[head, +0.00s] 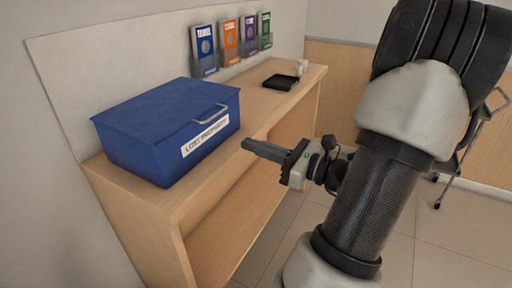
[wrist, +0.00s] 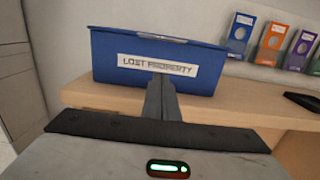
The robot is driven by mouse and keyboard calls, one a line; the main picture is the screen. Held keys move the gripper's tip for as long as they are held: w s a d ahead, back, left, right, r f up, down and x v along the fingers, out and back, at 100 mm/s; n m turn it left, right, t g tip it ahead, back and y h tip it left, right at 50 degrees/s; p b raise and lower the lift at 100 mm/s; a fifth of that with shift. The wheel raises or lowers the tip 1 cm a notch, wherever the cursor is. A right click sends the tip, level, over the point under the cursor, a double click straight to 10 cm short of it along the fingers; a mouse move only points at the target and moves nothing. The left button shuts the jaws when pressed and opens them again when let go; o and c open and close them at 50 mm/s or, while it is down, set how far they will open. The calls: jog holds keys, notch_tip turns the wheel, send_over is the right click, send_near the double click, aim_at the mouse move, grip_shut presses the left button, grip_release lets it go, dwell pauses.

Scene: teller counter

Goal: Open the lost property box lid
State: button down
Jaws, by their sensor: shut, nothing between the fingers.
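The lost property box (head: 140,149) is blue and stands on the left part of the wooden counter, its lid (head: 165,108) down. A grey bar handle (head: 211,114) sits at the lid's front edge, above a white label (head: 205,137) reading LOST PROPERTY. My gripper (head: 246,145) is shut and empty, just in front of the box's right front side and lower than the handle. In the wrist view the box (wrist: 110,62) is straight ahead, and my closed fingers (wrist: 160,80) overlap the bottom of its label. The handle (wrist: 163,38) shows there at the top edge.
The wooden counter (head: 275,103) has an open shelf below. A black tray (head: 281,82) and a small whitish item (head: 302,66) stand at its far end. Several coloured leaflet holders (head: 230,42) line the wall. A metal-framed chair (head: 468,150) stands at the right. Floor before the counter is clear.

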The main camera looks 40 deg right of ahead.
jog(key=w+a+r, duration=0.2)
jog(key=w+r, duration=0.2)
jog(key=w, duration=0.3)
jog(key=shift+a, duration=0.3)
jog(key=shift+r, duration=0.15)
